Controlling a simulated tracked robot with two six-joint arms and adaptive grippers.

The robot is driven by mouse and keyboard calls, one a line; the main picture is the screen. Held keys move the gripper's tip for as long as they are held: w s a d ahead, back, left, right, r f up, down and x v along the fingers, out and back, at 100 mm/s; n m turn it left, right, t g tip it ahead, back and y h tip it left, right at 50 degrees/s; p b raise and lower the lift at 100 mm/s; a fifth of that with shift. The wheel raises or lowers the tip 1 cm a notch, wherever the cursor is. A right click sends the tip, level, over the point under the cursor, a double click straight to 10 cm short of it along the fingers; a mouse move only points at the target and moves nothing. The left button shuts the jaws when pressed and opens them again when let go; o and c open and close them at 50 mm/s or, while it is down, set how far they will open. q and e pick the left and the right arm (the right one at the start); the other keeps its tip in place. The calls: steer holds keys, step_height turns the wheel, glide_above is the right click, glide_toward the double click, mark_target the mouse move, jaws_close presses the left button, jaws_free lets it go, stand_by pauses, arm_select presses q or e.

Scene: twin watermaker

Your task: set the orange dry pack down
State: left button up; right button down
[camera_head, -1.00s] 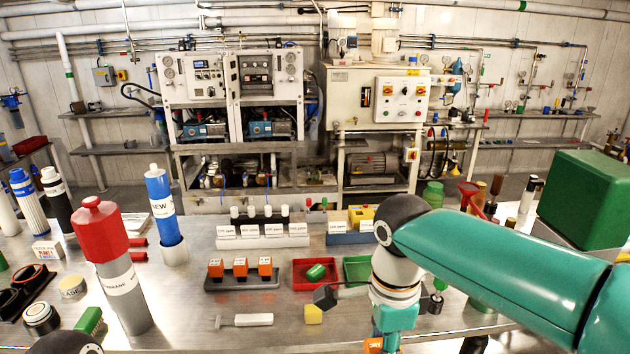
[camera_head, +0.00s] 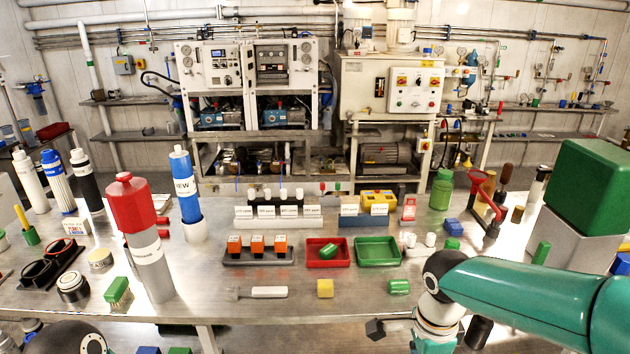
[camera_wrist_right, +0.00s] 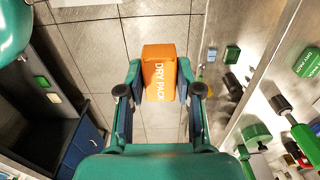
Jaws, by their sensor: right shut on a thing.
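The orange dry pack (camera_wrist_right: 159,72) is in the right wrist view, a box with white "DRY PACK" lettering. My right gripper (camera_wrist_right: 160,92) is shut on it, with one finger on each side. The pack is held over a tiled floor, beside the steel table's edge. In the head view my right forearm comes in from the right, but the pack and the right fingertips are below the picture. Only a piece of my left arm shows at the bottom left; its gripper is out of view.
The steel table (camera_head: 210,283) carries a red tray (camera_head: 328,264), a green tray (camera_head: 378,262), a yellow block (camera_head: 325,288), a red-topped membrane cylinder (camera_head: 152,265) and several bottles. A dark open cabinet (camera_wrist_right: 35,110) stands left in the wrist view. Floor lies clear between.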

steer(key=w+f+n, duration=0.2)
steer(key=f+n, duration=0.4)
steer(key=n, duration=0.2)
steer(key=w+d+f+n, duration=0.1)
steer(key=w+f+n, duration=0.1)
steer(key=f+n, duration=0.5)
steer(key=n, duration=0.2)
steer(key=shift+w+n, duration=0.3)
